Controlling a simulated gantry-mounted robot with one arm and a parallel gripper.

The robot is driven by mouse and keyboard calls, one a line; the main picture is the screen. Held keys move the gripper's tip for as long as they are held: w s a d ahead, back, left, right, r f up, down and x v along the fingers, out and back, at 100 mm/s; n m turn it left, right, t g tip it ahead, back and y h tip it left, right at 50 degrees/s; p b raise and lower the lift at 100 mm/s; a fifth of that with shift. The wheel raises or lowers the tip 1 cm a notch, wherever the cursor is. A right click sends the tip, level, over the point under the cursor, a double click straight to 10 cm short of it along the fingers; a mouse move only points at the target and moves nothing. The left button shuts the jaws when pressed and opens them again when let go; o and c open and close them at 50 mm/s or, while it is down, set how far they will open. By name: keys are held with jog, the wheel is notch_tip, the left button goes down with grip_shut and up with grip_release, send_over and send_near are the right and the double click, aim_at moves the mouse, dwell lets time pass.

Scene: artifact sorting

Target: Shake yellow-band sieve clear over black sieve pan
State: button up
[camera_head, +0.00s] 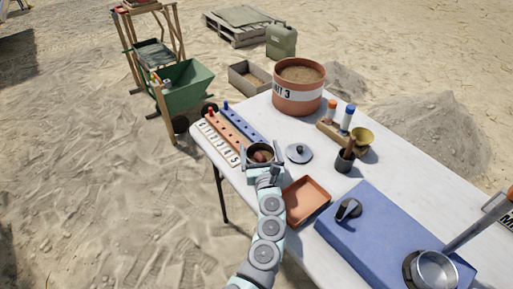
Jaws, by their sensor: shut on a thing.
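My gripper (263,168) is at the left part of the white table, with its jaws on either side of a round, dark-rimmed sieve (249,149). Brown soil and a reddish piece show inside it. I cannot make out a yellow band on it at this size. The black sieve pan cannot be told apart here; whatever is under the held sieve is hidden by it and by my gripper. A grey lid with a dark knob (299,153) lies on the table just right of the sieve.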

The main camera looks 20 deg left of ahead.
jog(key=shift+d, duration=0.75)
jog(key=shift+a, duration=0.1)
jog(key=shift+a, duration=1.25)
jog(key=shift+r, duration=0.1)
jog(key=shift+r+p, duration=2.45)
jog(key=shift+p, duration=0.2)
